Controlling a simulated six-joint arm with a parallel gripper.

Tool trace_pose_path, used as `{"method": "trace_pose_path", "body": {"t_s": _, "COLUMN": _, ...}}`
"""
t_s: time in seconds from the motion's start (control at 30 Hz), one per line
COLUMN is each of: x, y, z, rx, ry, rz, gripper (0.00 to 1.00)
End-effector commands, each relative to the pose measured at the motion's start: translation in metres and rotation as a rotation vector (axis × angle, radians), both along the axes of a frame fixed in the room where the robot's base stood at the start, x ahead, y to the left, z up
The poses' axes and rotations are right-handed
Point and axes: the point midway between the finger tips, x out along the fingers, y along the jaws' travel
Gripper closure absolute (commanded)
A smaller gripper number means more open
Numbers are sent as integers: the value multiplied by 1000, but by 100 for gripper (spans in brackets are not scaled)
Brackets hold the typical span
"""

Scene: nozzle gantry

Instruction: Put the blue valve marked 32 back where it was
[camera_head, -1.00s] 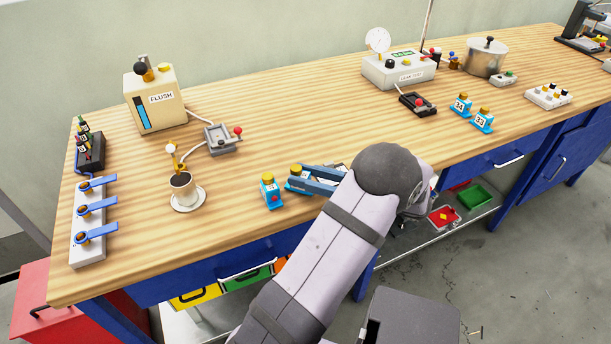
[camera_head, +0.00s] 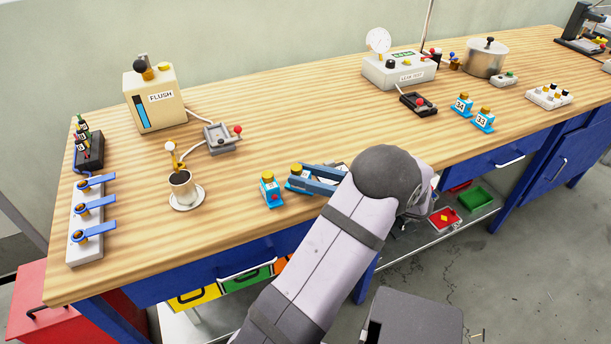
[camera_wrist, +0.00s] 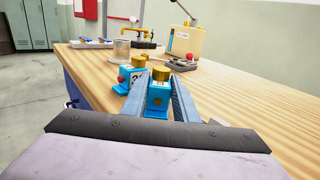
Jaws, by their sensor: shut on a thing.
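My gripper (camera_head: 312,180) is shut on a blue valve (camera_head: 296,172) with a yellow cap near the front edge of the bench. In the wrist view this valve (camera_wrist: 158,98) is upright between the two blue fingers. I cannot tell if its base touches the wood, and its number is not readable. Another blue valve (camera_head: 269,190) with a yellow cap stands just to its left; in the wrist view it (camera_wrist: 131,78) has a number plate that is partly hidden. Two more blue valves, marked 34 (camera_head: 462,105) and 33 (camera_head: 484,119), stand farther right.
A steel cup on a saucer (camera_head: 187,202) stands left of the valves. The flush box (camera_head: 155,97) and a grey fixture with a red knob (camera_head: 222,138) are behind. A leak test box (camera_head: 398,70) stands at the back. The wood between the fixtures is largely clear.

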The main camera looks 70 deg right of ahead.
Motion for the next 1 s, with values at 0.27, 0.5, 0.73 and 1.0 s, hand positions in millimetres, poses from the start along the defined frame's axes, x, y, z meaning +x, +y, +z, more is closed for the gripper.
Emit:
{"method": "trace_pose_path", "body": {"t_s": 0.27, "x": 1, "y": 4, "z": -14, "rx": 33, "ry": 11, "rz": 1, "gripper": 52}}
{"method": "trace_pose_path", "body": {"t_s": 0.5, "x": 1, "y": 4, "z": -14, "rx": 34, "ry": 12, "rz": 1, "gripper": 52}}
{"method": "trace_pose_path", "body": {"t_s": 0.73, "x": 0, "y": 3, "z": -5, "rx": 30, "ry": 12, "rz": 1, "gripper": 52}}
{"method": "trace_pose_path", "body": {"t_s": 1.0, "x": 0, "y": 2, "z": 39, "rx": 11, "ry": 7, "rz": -1, "gripper": 52}}
